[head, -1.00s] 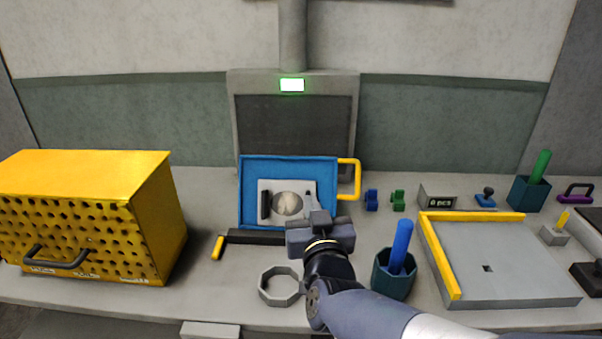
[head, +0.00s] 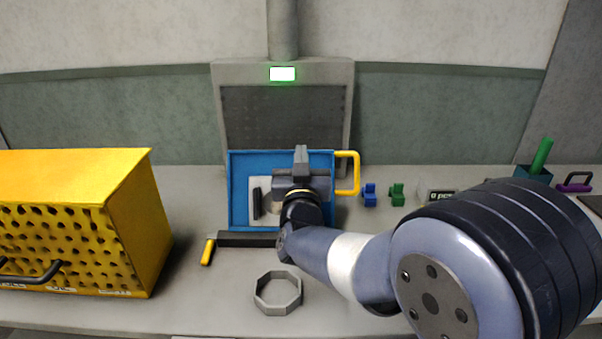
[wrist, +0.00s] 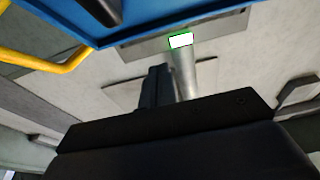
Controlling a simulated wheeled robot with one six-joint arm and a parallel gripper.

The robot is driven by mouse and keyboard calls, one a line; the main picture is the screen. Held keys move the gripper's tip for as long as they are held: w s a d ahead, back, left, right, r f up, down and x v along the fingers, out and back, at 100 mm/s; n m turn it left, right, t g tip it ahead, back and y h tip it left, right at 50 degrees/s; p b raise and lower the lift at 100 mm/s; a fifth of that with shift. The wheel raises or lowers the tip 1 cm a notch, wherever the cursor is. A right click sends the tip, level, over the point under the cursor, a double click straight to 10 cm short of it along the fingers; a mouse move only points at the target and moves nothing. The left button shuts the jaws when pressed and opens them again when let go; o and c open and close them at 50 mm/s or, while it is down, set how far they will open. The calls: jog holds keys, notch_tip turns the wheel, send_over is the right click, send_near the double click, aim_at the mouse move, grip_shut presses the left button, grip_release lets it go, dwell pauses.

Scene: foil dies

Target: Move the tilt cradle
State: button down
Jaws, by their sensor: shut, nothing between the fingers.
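The tilt cradle appears to be the blue tilted frame (head: 238,190) with a yellow side handle (head: 356,174), a dark base bar (head: 250,240) and a yellow lever (head: 208,251). It leans upright at the back of the bench. A pale plate (head: 261,187) with a round patch and dark bars lies in it, partly hidden by my gripper. My gripper (head: 301,152) is shut and empty, in front of the frame, fingers upward. In the wrist view, my shut fingers (wrist: 156,86) point past the frame (wrist: 150,26); its yellow handle (wrist: 45,62) is at left. Contact cannot be told.
A yellow perforated box (head: 80,215) stands at left. A grey octagonal ring (head: 278,308) lies in front. Small blue (head: 369,195) and green (head: 397,195) pieces sit right of the frame. A grey panel with a lit green-edged sign (head: 282,74) stands behind. My arm hides the bench's right front.

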jog(key=shift+w+f, duration=0.55)
jog(key=shift+w, duration=0.2)
jog(key=shift+w+f, duration=0.5)
jog(key=shift+w, duration=0.25)
jog(key=shift+w, duration=0.15)
jog(key=shift+w+g+p, duration=0.6)
jog(key=shift+w+p, duration=0.05)
jog(key=shift+p, duration=0.4)
jog(key=w+g+p, duration=0.1)
jog(key=w+f+p, duration=0.1)
jog(key=p, duration=0.1)
jog(key=shift+w+d+f+g, duration=0.1)
jog(key=shift+w+d+g, duration=0.05)
jog(key=shift+w+g, duration=0.2)
jog(key=shift+w+f+g+p, duration=1.55)
jog(key=shift+w+f+p, duration=0.2)
jog(key=shift+p, duration=1.6)
